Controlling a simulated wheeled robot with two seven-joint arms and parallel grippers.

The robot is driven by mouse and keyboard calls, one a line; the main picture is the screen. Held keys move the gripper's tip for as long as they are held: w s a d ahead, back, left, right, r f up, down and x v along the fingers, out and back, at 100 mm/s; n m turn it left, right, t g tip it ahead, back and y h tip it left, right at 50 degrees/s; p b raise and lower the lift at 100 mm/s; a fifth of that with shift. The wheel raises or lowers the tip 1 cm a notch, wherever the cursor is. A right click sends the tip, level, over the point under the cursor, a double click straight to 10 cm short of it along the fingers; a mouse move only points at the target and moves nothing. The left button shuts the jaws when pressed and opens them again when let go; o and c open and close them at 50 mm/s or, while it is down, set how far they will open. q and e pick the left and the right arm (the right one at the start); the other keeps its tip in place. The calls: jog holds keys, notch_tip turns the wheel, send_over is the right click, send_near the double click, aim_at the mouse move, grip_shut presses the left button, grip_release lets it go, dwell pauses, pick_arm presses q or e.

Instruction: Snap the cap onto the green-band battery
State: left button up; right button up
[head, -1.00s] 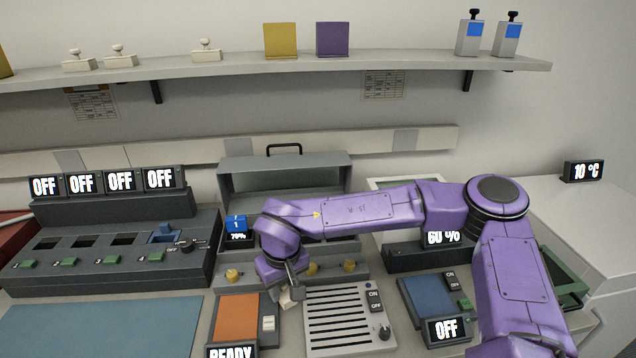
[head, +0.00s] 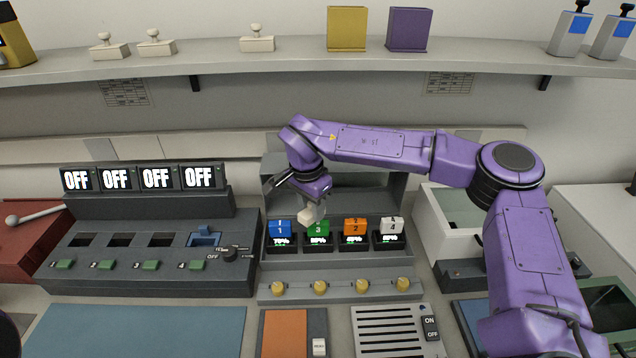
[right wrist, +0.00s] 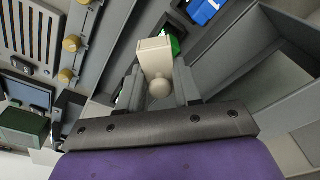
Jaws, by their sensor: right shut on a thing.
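The green-band battery (head: 318,228), marked 3, stands in the grey rack between the blue battery 1 and the orange battery 2. My right gripper (head: 314,205) is shut on a cream cap (head: 308,215) and holds it in front of and slightly above the green-band battery. In the right wrist view the cap (right wrist: 156,55), with a round knob, sits between the fingers. A green piece of the battery (right wrist: 174,46) shows just behind it. Whether cap and battery touch cannot be told.
The blue battery (head: 279,229), orange battery (head: 355,227) and white battery (head: 391,227) stand close by in the same rack (head: 340,262). Yellow knobs line its front. A slotted console (head: 150,250) is at left, an open bin (head: 450,215) at right.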

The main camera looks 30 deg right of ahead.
jog(key=m, duration=0.2)
jog(key=w+d+m, duration=0.1)
jog(key=m, duration=0.1)
jog(key=r+m, duration=0.1)
jog(key=shift+w+d+m+g, duration=0.2)
jog(key=shift+d+m+g, duration=0.1)
jog(key=shift+d+m, duration=0.1)
jog(key=shift+w+d+r+m+p, duration=0.15)
jog(key=shift+r+m+p, duration=0.15)
jog(key=shift+m, duration=0.6)
jog(key=shift+d+m, duration=0.1)
jog(key=shift+m, duration=0.4)
jog(key=shift+r, duration=0.1)
jog(key=shift+s+f+b, duration=0.2)
jog(key=shift+b, duration=0.15)
notch_tip(320, 180, down, 3)
jog(key=b, duration=0.3)
jog(key=shift+w+f, duration=0.1)
jog(key=shift+f, duration=0.1)
jog(key=shift+f+b, duration=0.5)
jog(key=shift+f, duration=0.2)
jog(key=shift+f+p, duration=0.1)
jog(key=shift+p, duration=0.75)
